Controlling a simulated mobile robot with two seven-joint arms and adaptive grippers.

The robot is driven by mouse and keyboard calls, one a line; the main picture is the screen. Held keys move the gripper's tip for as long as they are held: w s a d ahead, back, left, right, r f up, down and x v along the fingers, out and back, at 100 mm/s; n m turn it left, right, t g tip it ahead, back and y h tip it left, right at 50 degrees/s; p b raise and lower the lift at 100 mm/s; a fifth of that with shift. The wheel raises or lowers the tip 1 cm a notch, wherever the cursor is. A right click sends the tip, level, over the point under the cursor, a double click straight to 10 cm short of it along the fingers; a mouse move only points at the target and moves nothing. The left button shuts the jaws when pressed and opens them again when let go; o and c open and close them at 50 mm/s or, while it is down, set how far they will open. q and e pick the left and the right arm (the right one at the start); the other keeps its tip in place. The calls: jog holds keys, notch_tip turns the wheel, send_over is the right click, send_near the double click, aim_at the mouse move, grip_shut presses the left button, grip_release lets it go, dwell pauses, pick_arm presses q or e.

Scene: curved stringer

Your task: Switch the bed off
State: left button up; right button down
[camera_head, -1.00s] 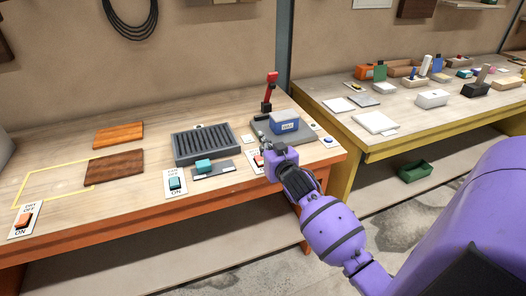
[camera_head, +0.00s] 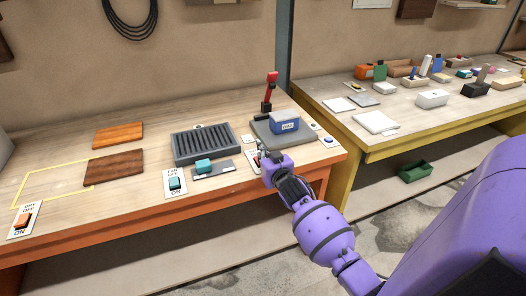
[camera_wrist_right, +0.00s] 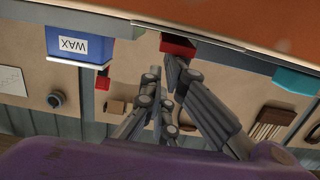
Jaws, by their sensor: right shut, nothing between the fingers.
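A white switch plate with a red rocker (camera_head: 257,159) lies near the front right edge of the wooden bench. My right gripper (camera_head: 260,149) is over it and hides most of its label, so I cannot read it. In the wrist view the red rocker (camera_wrist_right: 178,46) is right at the fingertips of the right gripper (camera_wrist_right: 166,75); I cannot tell whether they touch. The right gripper is shut and empty. Which way the rocker is tipped is unclear. A grey slab (camera_head: 266,131) behind carries a blue WAX box (camera_head: 285,122). My left gripper is not in view.
A teal rocker switch (camera_head: 174,183) and an orange rocker switch (camera_head: 22,221) sit further left on the bench. A grey ribbed tray (camera_head: 207,144), a teal block (camera_head: 203,165) and a red upright tool (camera_head: 270,88) stand close by. A blue button (camera_head: 328,141) is at right.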

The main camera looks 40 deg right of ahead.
jog(key=r+p, duration=0.1)
jog(key=r, duration=0.2)
jog(key=r+p, duration=0.1)
jog(key=r, duration=0.1)
jog(key=shift+w+p, duration=0.3)
jog(key=shift+w, duration=0.1)
jog(key=shift+r+v, duration=0.75)
jog(key=shift+v, duration=4.2)
jog(key=s+a+f+n+g+y, duration=0.3)
jog(key=s+a+f+n+g, duration=0.1)
jog(key=s+a+f, duration=1.15)
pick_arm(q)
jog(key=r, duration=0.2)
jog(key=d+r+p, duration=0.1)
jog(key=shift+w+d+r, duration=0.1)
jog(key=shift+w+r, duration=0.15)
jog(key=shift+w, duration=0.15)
pick_arm(e)
jog(key=s+a+f+g, duration=0.1)
jog(key=s+a+f, duration=0.1)
jog(key=s+f, duration=0.2)
jog(key=s+a+f+g, duration=0.1)
jog(key=s+f, duration=0.3)
jog(key=s, duration=0.6)
jog(key=s+a+f+m+g+y, duration=0.1)
jog(key=s+a+f, duration=0.2)
jog(key=s, duration=0.5)
jog(key=shift+f+g, duration=0.3)
jog(key=shift+f, duration=0.2)
jog(key=shift+s, duration=0.1)
